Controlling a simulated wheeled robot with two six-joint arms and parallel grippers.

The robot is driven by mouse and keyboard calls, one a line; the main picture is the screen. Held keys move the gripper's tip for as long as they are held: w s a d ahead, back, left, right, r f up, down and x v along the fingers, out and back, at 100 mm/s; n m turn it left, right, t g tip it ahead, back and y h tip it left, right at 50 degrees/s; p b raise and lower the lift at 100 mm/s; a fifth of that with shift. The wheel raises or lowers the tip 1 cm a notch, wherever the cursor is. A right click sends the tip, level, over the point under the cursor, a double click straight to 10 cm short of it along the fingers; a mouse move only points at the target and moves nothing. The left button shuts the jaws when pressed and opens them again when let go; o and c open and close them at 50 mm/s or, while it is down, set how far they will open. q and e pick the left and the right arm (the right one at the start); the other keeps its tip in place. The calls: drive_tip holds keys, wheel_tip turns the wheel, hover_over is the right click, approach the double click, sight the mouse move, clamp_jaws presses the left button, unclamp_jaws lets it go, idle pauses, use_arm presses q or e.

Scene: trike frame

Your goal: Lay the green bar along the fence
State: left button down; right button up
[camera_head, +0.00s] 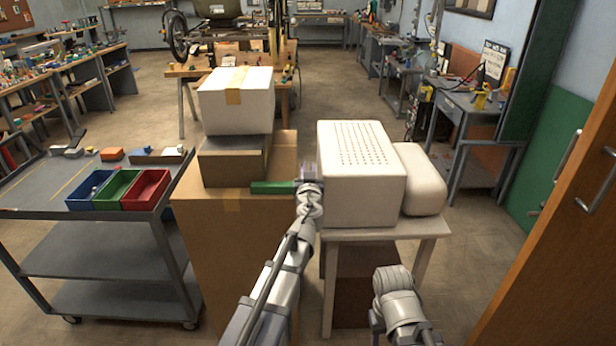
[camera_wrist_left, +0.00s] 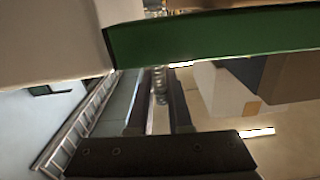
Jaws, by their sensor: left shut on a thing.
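The green bar (camera_head: 272,188) is held level, pointing left from my left gripper (camera_head: 305,178), in front of the cardboard boxes. My left gripper is shut on the bar near its right end, beside the white perforated box. In the left wrist view the green bar (camera_wrist_left: 215,36) crosses the top, beyond the finger shafts; the fingertips are hard to make out. I cannot pick out a fence in either view. Only a grey part of my right arm shows at the lower right; its gripper does not show.
A white perforated box (camera_head: 357,180) and a rounded white block (camera_head: 420,180) stand on a small table (camera_head: 400,231). A white carton (camera_head: 237,100) sits on a brown box (camera_head: 229,163). A grey cart (camera_head: 60,225) with coloured bins stands left. A wooden door (camera_head: 560,240) is at right.

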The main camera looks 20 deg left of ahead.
use_arm(q)
drive_tip(key=shift+f, duration=0.15)
drive_tip(key=c, duration=0.8)
unclamp_jaws()
drive_tip(key=shift+c, duration=0.2)
drive_tip(key=v, duration=1.2)
drive_tip(key=shift+r, duration=0.25)
